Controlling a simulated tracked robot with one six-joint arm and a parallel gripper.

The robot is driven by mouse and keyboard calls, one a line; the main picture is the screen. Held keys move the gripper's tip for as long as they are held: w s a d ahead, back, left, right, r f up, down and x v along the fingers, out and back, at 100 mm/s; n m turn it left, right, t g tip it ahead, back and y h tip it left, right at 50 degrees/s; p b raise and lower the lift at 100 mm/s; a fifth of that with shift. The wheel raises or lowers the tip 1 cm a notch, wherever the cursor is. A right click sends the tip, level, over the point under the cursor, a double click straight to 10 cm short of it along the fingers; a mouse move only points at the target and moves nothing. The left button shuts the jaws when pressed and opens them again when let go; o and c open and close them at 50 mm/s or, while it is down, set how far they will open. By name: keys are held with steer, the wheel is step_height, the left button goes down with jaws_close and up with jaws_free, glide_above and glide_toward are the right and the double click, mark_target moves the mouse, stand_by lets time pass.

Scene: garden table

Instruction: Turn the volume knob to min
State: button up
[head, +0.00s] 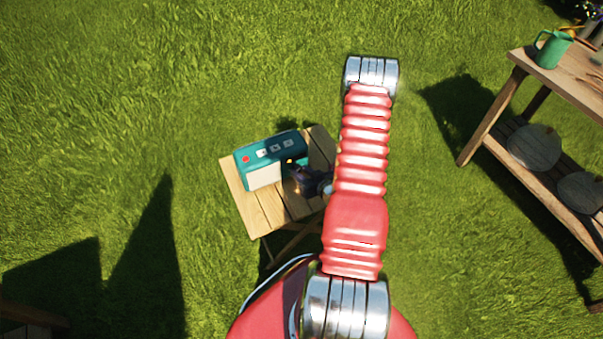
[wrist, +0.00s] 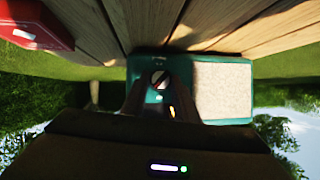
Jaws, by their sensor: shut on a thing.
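A teal radio (head: 270,158) with a pale speaker panel stands on a small slatted wooden table (head: 243,205) in the head view. Its top carries a red button and several pale controls. In the wrist view the radio (wrist: 222,63) shows its speaker panel on the right and the round volume knob (wrist: 160,79) with a pale slanted mark on the left part of its face. My gripper (wrist: 158,92) reaches to the knob and is shut on it. In the head view my gripper (head: 302,172) is dark and close to the radio's front; the knob is hidden there.
A red object (wrist: 35,22) lies on the slats at the upper left of the wrist view. A wooden bench (head: 545,85) with a green watering can (head: 552,50) stands at the right of the head view. Open grass surrounds the small table.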

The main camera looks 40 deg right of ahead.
steer(key=shift+w+a+n+g+h, duration=0.1)
steer(key=shift+a+n+g+h, duration=0.05)
steer(key=shift+n+h, duration=0.4)
steer(key=shift+a+n+g+h, duration=0.15)
steer(key=shift+n+h, duration=0.3)
steer(key=shift+n, duration=0.2)
steer(key=shift+a+n+h, duration=0.2)
steer(key=shift+n+h, duration=0.9)
steer(key=shift+n, duration=0.1)
steer(key=shift+w, duration=0.1)
steer(key=o, duration=1)
steer(key=shift+o, duration=0.2)
